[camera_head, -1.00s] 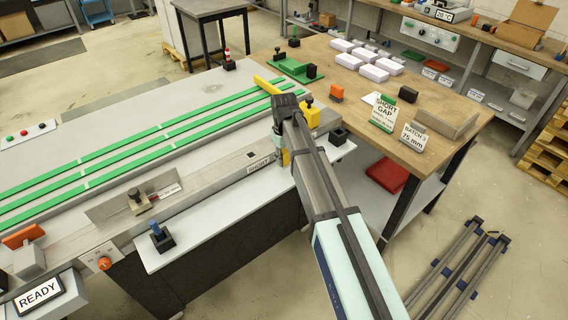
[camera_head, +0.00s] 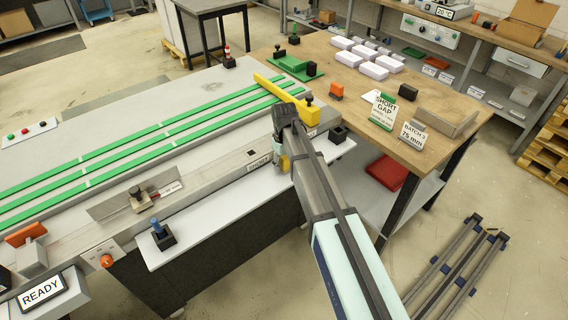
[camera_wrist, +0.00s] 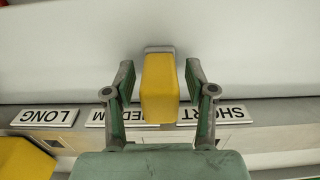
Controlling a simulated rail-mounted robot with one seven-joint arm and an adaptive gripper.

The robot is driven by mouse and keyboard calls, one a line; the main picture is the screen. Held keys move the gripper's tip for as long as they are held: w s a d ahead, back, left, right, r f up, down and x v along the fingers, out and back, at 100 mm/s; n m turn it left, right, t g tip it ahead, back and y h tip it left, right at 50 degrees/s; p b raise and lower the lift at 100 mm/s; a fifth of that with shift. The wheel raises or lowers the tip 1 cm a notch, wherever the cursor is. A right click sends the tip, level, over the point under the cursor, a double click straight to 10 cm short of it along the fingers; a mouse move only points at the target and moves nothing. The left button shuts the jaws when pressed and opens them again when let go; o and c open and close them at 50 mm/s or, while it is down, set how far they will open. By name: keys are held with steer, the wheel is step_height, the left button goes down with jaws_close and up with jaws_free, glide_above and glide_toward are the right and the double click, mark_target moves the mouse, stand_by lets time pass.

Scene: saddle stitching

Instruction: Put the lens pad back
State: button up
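I cannot tell for sure which thing is the lens pad. In the wrist view my gripper (camera_wrist: 160,88) is open, with one finger on each side of a yellow block (camera_wrist: 160,95) and narrow gaps on both sides. The block stands by upside-down labels, LONG (camera_wrist: 46,117) and SHORT (camera_wrist: 215,114), with one between them partly covered. In the head view my arm hides most of the gripper, low at the machine's front. A blue-topped piece (camera_head: 157,227) stands in a black holder on the front shelf. Another black holder (camera_head: 338,134) at the shelf's right end looks empty.
A yellow bar (camera_head: 285,90) crosses the green strips of the machine. The wooden bench (camera_head: 440,150) behind carries white blocks (camera_head: 375,71), a SHORT GAP card (camera_head: 383,112) and a 75 mm card (camera_head: 412,136). A red box (camera_head: 386,172) lies below. The front shelf (camera_head: 215,210) is mostly clear.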

mark_target(284, 156)
steer(key=shift+r, duration=0.1)
step_height(284, 156, up, 12)
steer(key=b, duration=0.3)
steer(key=shift+b, duration=0.35)
stand_by(0.4)
